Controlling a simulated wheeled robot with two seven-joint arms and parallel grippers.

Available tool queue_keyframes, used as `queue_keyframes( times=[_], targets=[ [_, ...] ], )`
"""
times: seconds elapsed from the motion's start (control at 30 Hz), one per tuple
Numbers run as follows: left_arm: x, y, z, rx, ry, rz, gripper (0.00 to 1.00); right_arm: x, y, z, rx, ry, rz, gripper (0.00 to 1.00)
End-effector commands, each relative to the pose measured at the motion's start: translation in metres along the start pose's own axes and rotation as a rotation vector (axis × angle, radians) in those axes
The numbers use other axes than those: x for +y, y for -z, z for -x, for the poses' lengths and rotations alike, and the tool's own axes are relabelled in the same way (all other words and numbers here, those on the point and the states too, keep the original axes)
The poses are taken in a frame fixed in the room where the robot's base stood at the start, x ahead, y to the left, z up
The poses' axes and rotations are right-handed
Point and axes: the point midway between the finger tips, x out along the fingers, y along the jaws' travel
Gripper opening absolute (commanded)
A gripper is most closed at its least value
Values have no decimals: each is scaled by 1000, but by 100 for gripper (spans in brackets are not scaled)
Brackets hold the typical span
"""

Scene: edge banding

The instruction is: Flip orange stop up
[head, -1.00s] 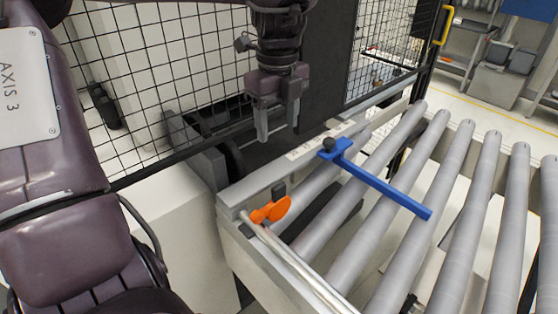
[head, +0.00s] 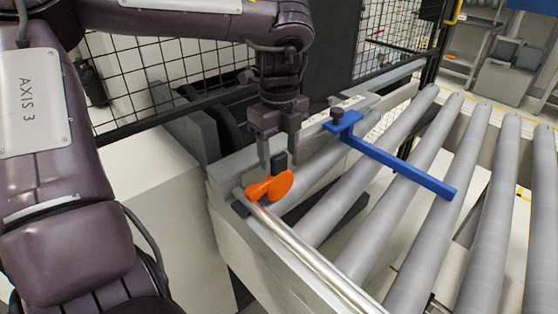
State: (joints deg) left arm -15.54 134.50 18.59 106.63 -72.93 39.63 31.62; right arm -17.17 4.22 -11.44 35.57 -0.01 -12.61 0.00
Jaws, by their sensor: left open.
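The orange stop (head: 268,186) sits at the near left corner of the roller conveyor, beside the end of a round metal bar (head: 310,256). It has a round paddle at its right and a narrower part at its left, and it lies low and tilted. A small dark block (head: 278,163) stands just behind it. My left gripper (head: 278,163) points down right above and behind the stop, its two fingers apart around or in front of the dark block; I cannot tell which. It does not visibly hold the stop. My right gripper is not in view.
A blue bar (head: 400,167) with a dark knob lies across the rollers to the right of the gripper. Grey rollers (head: 395,155) fill the right side. A black wire mesh fence (head: 170,60) stands behind. A white cabinet (head: 165,210) is left of the conveyor.

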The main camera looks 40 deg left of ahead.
Motion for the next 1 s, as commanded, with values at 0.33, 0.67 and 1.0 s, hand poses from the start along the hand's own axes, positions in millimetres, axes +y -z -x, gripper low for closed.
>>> queue_keyframes(
  times=[0.33,0.67,1.0],
  targets=[
    [0,0,-28,0,1,0,58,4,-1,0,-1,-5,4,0],
    [0,0,-28,0,1,0,41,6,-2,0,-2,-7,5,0],
    [0,0,-28,0,1,0,0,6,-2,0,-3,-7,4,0]
  ],
)
